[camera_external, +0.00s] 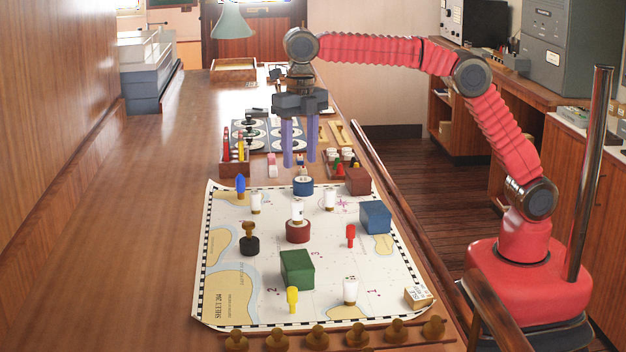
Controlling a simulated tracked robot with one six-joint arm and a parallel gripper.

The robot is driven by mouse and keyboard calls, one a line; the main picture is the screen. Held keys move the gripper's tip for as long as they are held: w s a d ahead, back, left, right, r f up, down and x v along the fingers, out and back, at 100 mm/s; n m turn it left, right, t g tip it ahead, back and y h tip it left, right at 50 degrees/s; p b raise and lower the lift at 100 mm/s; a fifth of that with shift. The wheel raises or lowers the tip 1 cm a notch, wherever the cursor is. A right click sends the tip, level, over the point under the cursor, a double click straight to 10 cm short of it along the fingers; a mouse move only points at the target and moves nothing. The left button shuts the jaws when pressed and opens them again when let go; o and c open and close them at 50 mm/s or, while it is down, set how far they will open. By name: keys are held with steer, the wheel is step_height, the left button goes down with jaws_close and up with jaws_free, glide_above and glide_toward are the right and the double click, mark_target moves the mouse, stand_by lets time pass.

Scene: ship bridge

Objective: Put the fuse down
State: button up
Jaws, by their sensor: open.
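Several white, fuse-like cylinders with brass-coloured ends stand upright on the chart (235,296). One white fuse (297,209) stands on a round dark-red base (297,232) near the chart's middle. Others are a far-left white fuse (256,203), a far-right white fuse (330,199) and a near white fuse (350,290). I cannot tell which one the task means. My gripper (299,163) points down with its two purple fingers apart, above the chart's far edge. It is behind the red base in the picture, near a round blue base (303,187). I see no fuse held between the fingers.
A green block (297,270), a blue block (375,217), a dark stamp (249,240), and blue, red and yellow pegs stand on the chart. Racks of coloured pieces lie beyond it. Brown knobs line the near edge. The table's left side is clear.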

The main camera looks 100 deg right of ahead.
steer(key=s+d+r+m+t, duration=0.1)
steer(key=s+r+m+t, duration=0.2)
steer(key=s+m, duration=1.15)
steer(key=s+f+m+t, duration=0.1)
steer(key=s+f+m, duration=0.3)
steer(key=s, duration=0.6)
steer(key=s+f+m+t, duration=0.1)
steer(key=s+f+m, duration=0.4)
steer(key=s, duration=0.5)
step_height(320, 180, down, 2)
steer(key=shift+s+d+f, duration=0.1)
steer(key=shift+s+d, duration=0.2)
steer(key=shift+d, duration=0.1)
